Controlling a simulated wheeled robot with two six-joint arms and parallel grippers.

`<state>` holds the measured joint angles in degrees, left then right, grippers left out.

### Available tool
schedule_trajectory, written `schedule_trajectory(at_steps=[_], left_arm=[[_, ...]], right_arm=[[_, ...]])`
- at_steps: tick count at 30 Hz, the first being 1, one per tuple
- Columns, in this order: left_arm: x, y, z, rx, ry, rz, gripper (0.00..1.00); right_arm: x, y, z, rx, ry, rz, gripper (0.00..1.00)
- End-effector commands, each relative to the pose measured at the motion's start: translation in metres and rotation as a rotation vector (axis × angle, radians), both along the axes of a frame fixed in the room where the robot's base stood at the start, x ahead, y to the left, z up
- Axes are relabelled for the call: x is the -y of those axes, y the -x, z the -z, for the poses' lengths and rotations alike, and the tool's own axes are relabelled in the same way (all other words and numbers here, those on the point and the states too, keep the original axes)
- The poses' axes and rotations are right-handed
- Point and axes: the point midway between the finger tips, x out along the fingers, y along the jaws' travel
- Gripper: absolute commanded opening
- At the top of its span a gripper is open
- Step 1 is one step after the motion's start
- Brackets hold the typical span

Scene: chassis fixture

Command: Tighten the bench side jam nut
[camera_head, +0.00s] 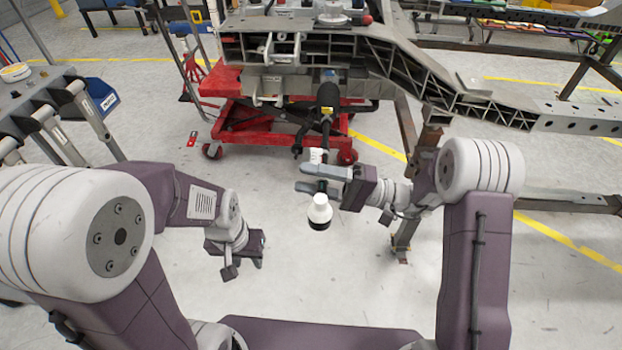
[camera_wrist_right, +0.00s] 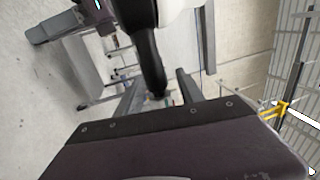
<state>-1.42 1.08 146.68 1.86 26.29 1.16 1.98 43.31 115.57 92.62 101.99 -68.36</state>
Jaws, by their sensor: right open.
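A hanging rod assembly (camera_head: 327,97) with a thick black upper part comes down from under the chassis frame (camera_head: 400,75). A white and black piece (camera_head: 320,209) shows at my right gripper (camera_head: 303,177), beside and below its fingers. The right gripper is open, its two grey fingers apart. In the right wrist view, a dark shaft (camera_wrist_right: 150,65) with a white part above it runs down toward the space between the fingers. I cannot tell whether the fingers touch it. My left gripper (camera_head: 244,262) hangs low at left, away from the rod; its jaw opening is unclear. I cannot make out the jam nut.
A red wheeled lift (camera_head: 240,125) stands under the frame. A steel post (camera_head: 405,130) rises close behind my right wrist. A cart with grey tubes (camera_head: 60,110) stands at left. Shelving is at back right. The floor around the left gripper is clear.

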Motion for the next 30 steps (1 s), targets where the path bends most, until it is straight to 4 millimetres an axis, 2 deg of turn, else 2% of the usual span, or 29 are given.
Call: schedule_trajectory(at_steps=[1, 3, 6, 17, 23, 30], left_arm=[[0.0, 0.0, 0.0, 0.0, 0.0, 0.0, 0.36], [0.0, 0.0, 0.0, 0.0, 0.0, 0.0, 0.36], [0.0, 0.0, 0.0, 0.0, 0.0, 0.0, 0.36], [0.0, 0.0, -0.009, 0.0, 0.0, 0.0, 0.36], [0.0, 0.0, -0.029, 0.0, 0.0, 0.0, 0.36], [0.0, 0.0, -0.058, 0.0, 0.0, 0.0, 0.36]], right_arm=[[0.0, 0.0, 0.0, 0.0, 0.0, 0.0, 0.42], [0.0, 0.0, 0.0, 0.0, 0.0, 0.0, 0.22], [0.0, 0.0, 0.0, 0.0, 0.0, 0.0, 0.0], [0.0, 0.0, -0.002, 0.001, 0.047, -0.001, 0.0], [0.0, 0.0, -0.003, 0.002, 0.17, -0.002, 0.0], [0.0, 0.0, 0.001, 0.003, 0.39, -0.001, 0.0]])
